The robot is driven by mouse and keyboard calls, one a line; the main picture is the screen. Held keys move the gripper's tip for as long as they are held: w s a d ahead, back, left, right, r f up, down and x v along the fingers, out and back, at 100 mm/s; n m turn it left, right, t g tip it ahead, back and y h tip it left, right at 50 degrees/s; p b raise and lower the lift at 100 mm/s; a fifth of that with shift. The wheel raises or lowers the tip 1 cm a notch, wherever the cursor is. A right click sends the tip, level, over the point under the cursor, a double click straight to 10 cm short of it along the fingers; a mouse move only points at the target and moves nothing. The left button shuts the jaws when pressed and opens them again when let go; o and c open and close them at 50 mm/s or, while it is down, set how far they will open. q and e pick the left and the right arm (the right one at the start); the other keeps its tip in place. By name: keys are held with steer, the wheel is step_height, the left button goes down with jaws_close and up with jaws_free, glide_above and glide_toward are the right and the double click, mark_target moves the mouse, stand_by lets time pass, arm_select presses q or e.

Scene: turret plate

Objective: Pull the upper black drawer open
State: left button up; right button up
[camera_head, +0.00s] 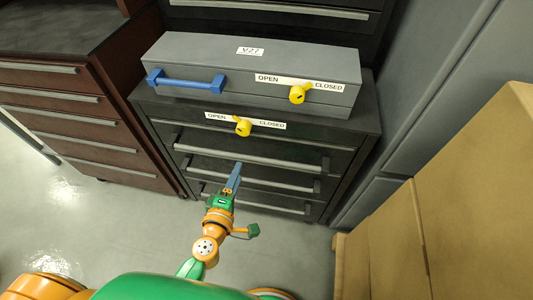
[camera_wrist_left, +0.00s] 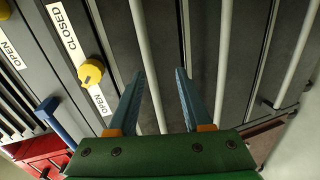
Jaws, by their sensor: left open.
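The black cabinet (camera_head: 365,127) stands ahead with several drawers, each with a long grey bar handle. The upper black drawer's handle (camera_head: 255,157) runs across just under the label strip; the drawer looks closed. My left gripper (camera_head: 238,168) is at the middle of this handle, open. In the left wrist view the handle bar (camera_wrist_left: 147,60) passes between the spread blue fingers of the gripper (camera_wrist_left: 158,75), with room on both sides. Whether a finger touches it I cannot tell. A yellow knob (camera_head: 243,128) sits above the drawer, its lever leaning toward OPEN. My right gripper is out of view.
A grey box (camera_head: 215,56) with a blue handle (camera_head: 186,82) and another yellow knob (camera_head: 297,94) lies on the cabinet. A dark red drawer cabinet (camera_head: 62,75) stands left; cardboard boxes (camera_head: 460,190) stand right. Bare floor (camera_head: 130,230) lies in front.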

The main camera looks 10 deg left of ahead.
mark_target(242, 155)
arm_select(q)
steer(key=shift+w+r+n, duration=0.5)
steer(key=shift+w+r, duration=0.15)
steer(key=shift+w, duration=0.3)
steer(key=x, duration=0.5)
steer(key=shift+b, duration=0.4)
steer(key=shift+s, duration=0.1)
jaws_close()
